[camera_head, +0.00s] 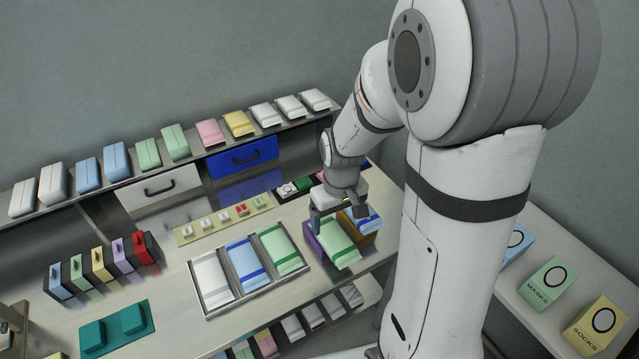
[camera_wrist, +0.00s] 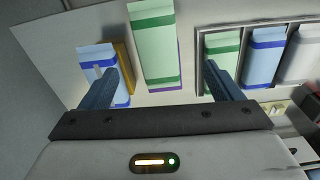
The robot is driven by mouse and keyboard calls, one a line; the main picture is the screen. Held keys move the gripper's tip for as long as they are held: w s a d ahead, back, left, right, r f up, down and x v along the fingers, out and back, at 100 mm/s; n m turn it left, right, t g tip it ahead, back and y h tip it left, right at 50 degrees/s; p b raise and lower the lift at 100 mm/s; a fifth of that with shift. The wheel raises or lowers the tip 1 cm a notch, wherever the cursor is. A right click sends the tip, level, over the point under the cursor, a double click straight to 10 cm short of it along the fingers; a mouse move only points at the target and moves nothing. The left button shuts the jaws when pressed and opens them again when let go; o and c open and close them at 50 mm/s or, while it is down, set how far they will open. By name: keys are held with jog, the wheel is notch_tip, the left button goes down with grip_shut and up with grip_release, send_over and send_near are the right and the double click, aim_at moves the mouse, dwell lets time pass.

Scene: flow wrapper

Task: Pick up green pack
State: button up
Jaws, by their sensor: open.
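A light green pack (camera_head: 338,246) with a darker green band lies on top of a purple box (camera_head: 314,240), right of the tray. In the wrist view this green pack (camera_wrist: 153,45) shows between and beyond the fingers, with a little purple along its edge. My gripper (camera_head: 338,210) is open, pointing down just above it; its fingers are apart with nothing held in the wrist view (camera_wrist: 160,70). Another green pack (camera_head: 279,250) with a green band lies in the right slot of the tray, also seen in the wrist view (camera_wrist: 222,58).
A blue and white pack (camera_head: 366,217) on a yellow box (camera_head: 356,232) stands close to the right. The metal tray (camera_head: 243,297) also holds a white pack (camera_head: 211,283) and a blue pack (camera_head: 245,263). Packs line the back shelf (camera_head: 190,158). Small boxes sit at left.

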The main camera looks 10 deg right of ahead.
aim_at(334, 236)
jog(key=shift+w+f+n+g+p, duration=0.3)
jog(key=shift+w+f+p, duration=0.45)
jog(key=shift+w+f, duration=0.15)
jog(key=shift+w+f+p, duration=0.1)
jog(key=shift+f+p, duration=0.85)
jog(key=shift+f, duration=3.15)
jog(key=shift+c, duration=0.2)
jog(key=c, duration=1.1)
jog(key=shift+c, duration=0.2)
jog(key=shift+r, duration=0.15)
